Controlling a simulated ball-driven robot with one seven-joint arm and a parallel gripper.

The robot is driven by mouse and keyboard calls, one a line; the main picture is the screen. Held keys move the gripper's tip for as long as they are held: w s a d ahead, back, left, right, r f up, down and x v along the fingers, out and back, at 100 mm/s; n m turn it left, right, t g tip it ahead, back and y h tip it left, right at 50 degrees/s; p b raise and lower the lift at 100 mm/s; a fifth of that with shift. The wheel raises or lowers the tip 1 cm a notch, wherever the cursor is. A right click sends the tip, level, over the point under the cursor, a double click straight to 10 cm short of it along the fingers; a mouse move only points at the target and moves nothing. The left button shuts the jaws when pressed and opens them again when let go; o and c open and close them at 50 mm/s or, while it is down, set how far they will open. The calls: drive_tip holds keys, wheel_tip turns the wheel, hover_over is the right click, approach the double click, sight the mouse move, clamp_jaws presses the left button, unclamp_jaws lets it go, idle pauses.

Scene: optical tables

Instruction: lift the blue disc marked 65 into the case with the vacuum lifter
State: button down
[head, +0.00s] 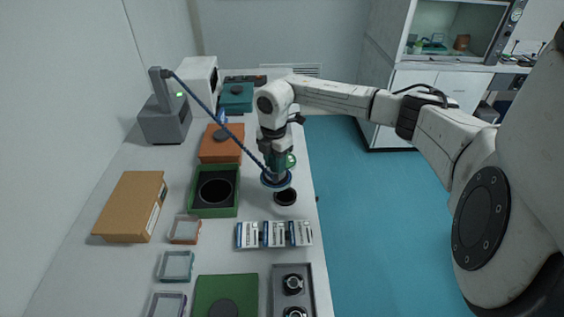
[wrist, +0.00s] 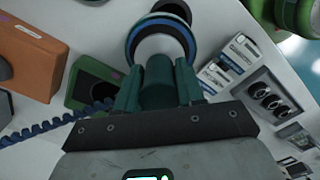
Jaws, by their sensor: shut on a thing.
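My gripper (head: 279,160) is shut on the teal handle of the vacuum lifter (wrist: 157,88), with one finger on each side in the wrist view. A round blue-rimmed disc (head: 276,181) shows at the lifter's lower end, apparently above the table; it also shows in the wrist view (wrist: 134,42). I cannot read a 65 on it, and the contact between lifter and disc is hidden. A black round piece (head: 286,197) lies on the table just below it. The open green case (head: 198,209), with a dark round recess, stands left of my gripper.
A blue coiled hose (head: 216,118) runs from a grey pump unit (head: 165,122) to the lifter. An orange case (head: 225,152), a cardboard box (head: 131,205), white-and-blue packs (head: 274,234) and a grey tray (head: 278,281) stand around. The table's right edge is close to my gripper.

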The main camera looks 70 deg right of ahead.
drive_tip(key=w+a+b, duration=0.2)
drive_tip(key=w+a, duration=0.1)
drive_tip(key=w, duration=0.6)
drive_tip(key=w+a+b, duration=0.2)
drive_tip(key=w+a, duration=0.1)
drive_tip(key=w, duration=0.7)
drive_tip(key=shift+w+b, duration=0.15)
drive_tip(key=shift+b, duration=0.15)
drive_tip(key=shift+r+p, duration=0.1)
drive_tip(key=shift+p, duration=0.35)
idle(0.6)
idle(0.8)
drive_tip(key=shift+f+b, duration=1)
drive_tip(key=shift+f, duration=1.9)
drive_tip(key=shift+f, duration=0.4)
drive_tip(key=c, duration=0.6)
unclamp_jaws()
